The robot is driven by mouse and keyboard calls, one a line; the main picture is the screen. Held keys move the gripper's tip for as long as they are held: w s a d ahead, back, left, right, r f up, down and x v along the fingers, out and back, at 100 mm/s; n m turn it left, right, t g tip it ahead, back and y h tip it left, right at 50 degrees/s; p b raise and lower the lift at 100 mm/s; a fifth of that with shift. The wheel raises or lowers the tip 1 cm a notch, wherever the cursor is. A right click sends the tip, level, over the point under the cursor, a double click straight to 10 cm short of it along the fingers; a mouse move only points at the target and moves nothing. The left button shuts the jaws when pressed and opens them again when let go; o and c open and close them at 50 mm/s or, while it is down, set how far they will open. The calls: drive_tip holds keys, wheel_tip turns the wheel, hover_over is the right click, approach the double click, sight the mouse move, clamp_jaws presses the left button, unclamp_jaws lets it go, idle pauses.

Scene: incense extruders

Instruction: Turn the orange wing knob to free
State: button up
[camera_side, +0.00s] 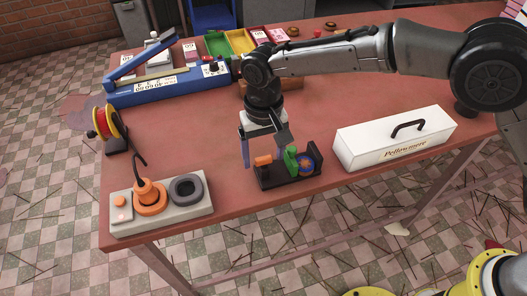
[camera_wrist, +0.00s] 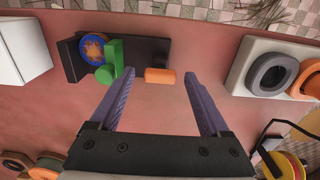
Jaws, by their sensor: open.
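A small device with a black base (camera_side: 290,181) stands near the table's front edge; it also shows in the wrist view (camera_wrist: 148,50). A short orange bar, which looks like the wing knob (camera_side: 263,160), sits at the base's left end. In the wrist view the orange knob (camera_wrist: 160,76) lies crosswise between my fingertips, with gaps on both sides. A green part (camera_side: 291,159) and a blue disc with an orange centre (camera_side: 307,162) stand at the other end. My gripper (camera_side: 266,152) points down over the device, open and empty. The knob's markings cannot be made out.
A white lidded box (camera_side: 394,139) stands to the right. A grey tray (camera_side: 187,214) with an orange round part and a dark ring lies to the left, beside a spool (camera_side: 104,122). A blue press-like tool (camera_side: 170,91) and bins are behind. Clear table lies between.

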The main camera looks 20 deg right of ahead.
drive_tip(key=shift+c, duration=0.2)
clamp_jaws()
drive_tip(key=shift+n, duration=0.4)
drive_tip(key=n, duration=0.3)
drive_tip(key=shift+n, duration=0.4)
drive_tip(key=n, duration=0.4)
drive_tip(key=shift+r, duration=0.1)
drive_tip(key=n, duration=0.9)
drive_tip(key=shift+n, duration=0.3)
